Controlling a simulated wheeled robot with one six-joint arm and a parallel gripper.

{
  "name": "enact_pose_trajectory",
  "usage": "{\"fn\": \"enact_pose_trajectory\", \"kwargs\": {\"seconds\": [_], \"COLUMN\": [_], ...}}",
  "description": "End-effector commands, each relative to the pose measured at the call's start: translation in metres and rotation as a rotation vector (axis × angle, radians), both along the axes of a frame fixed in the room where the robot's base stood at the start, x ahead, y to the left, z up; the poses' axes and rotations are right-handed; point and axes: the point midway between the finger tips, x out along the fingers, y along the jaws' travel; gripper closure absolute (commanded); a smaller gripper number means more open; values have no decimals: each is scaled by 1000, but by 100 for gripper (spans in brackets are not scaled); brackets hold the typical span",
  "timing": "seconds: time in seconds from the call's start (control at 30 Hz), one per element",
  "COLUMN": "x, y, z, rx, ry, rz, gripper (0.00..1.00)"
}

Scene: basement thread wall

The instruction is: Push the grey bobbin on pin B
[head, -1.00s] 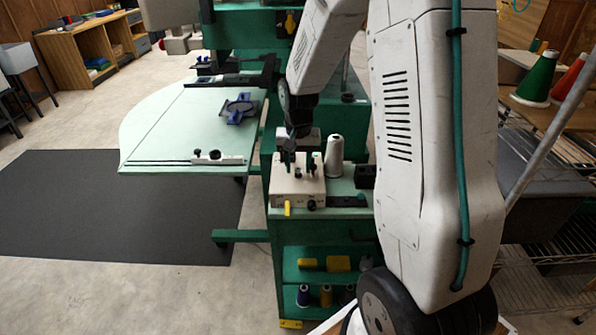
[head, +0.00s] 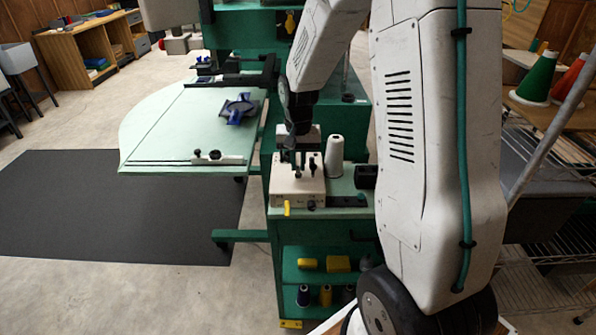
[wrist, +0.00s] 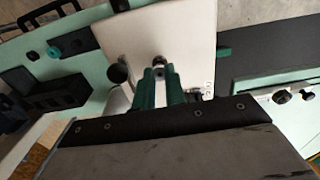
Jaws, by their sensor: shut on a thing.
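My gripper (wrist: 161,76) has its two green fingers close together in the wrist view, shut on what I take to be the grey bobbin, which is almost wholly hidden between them. The fingertips are over the cream-white box (wrist: 150,30), beside a small dark round fitting near its edge. In the head view my gripper (head: 300,160) is low over the same box (head: 298,190). Several small dark posts or knobs stand there, and I cannot tell which is pin B or whether the bobbin touches it.
A white thread cone (head: 334,157) stands close right of the box, with a black block (head: 365,176) further right. A pale green table (head: 170,130) with a blue-and-black hoop-like part (head: 239,108) is at left. Spools sit on the shelf below (head: 326,295).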

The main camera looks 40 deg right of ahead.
Motion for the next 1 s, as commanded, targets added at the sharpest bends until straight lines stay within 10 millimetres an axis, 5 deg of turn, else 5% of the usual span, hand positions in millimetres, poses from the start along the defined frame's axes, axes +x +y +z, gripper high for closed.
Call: {"fn": "enact_pose_trajectory", "kwargs": {"seconds": [1.0], "x": [0], "y": [0], "z": [27], "rx": [0], "ry": [0], "rz": [0], "gripper": [100]}}
